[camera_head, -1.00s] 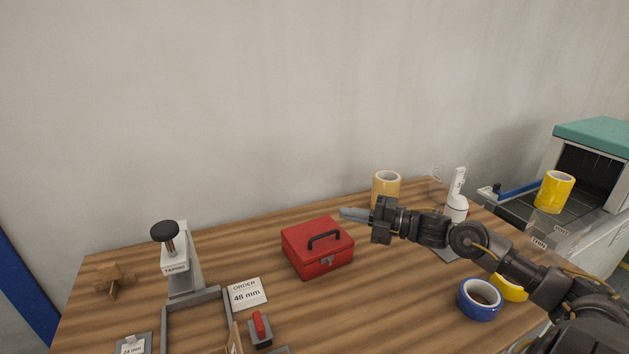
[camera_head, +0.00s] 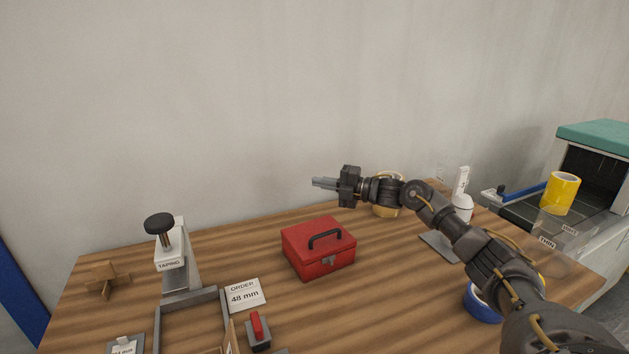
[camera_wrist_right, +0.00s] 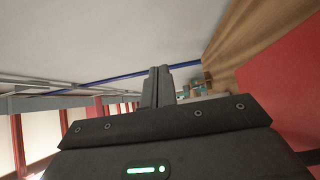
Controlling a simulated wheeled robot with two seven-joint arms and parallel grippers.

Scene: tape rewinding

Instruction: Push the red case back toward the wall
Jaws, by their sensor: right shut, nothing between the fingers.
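The red case (camera_head: 318,252) with a black handle on its lid stands shut on the wooden table, with a gap between it and the wall (camera_head: 250,110). Part of a red surface, likely the case, fills the right side of the right wrist view (camera_wrist_right: 285,85). My right gripper (camera_head: 318,183) is shut and empty. It shows above the case in the head view, its fingers pointing left, and appears apart from it. Its closed fingers also show in the right wrist view (camera_wrist_right: 157,85). My left gripper is not in view.
A taping stand (camera_head: 172,250), an order card (camera_head: 245,295) and a red-topped block (camera_head: 257,332) lie left of the case. A tan tape roll (camera_head: 386,208) is partly behind my right arm. A blue roll (camera_head: 482,306) is at the right. Bare table lies around the case.

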